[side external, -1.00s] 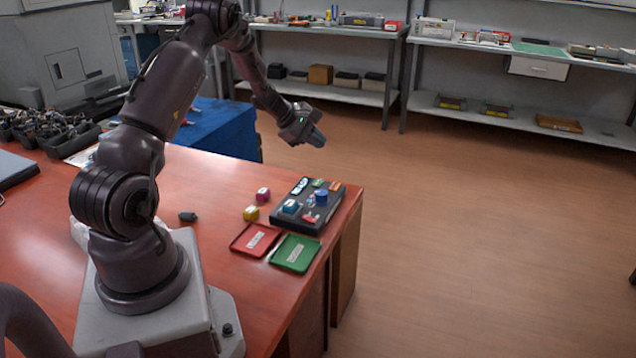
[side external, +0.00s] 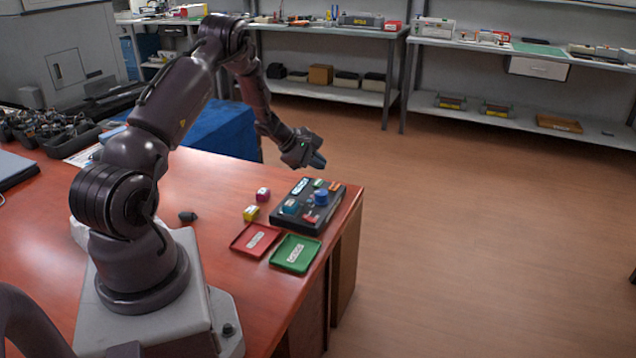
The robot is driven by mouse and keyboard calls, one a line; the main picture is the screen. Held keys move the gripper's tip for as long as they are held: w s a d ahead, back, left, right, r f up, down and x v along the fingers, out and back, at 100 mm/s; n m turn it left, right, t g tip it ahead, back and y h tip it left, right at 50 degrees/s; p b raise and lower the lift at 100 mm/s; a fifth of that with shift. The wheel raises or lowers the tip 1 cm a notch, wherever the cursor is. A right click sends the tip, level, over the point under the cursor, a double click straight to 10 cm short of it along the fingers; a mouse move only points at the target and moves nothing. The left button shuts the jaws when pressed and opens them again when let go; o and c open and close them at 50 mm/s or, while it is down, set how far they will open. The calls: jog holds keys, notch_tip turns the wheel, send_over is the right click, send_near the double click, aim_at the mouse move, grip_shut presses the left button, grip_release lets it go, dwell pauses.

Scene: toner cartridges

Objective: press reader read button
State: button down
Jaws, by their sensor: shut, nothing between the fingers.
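The black reader (side external: 285,219) lies on the red-brown table near its right edge. On it are a small light display (side external: 300,186), a blue round knob-like part (side external: 321,197), a teal block (side external: 290,206), and small green (side external: 318,183), orange (side external: 335,186) and red (side external: 309,218) parts. I cannot tell which part is the read button. My gripper (side external: 318,161) is shut and empty. It is in the air, above the reader's far side in the picture, apart from it.
A magenta cube (side external: 263,194) and a yellow cube (side external: 250,213) stand left of the reader. A red tray (side external: 237,246) and a green tray (side external: 275,263) lie in front. A small dark piece (side external: 187,216) lies further left. Shelves stand behind.

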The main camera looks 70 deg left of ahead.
aim_at(330, 184)
jog(key=shift+f, duration=1.15)
jog(key=shift+f, duration=0.15)
dwell(1.1)
jog(key=shift+f, duration=0.25)
jog(key=shift+f, duration=0.45)
dwell(0.8)
jog(key=shift+r, duration=0.85)
jog(key=shift+r, duration=2.55)
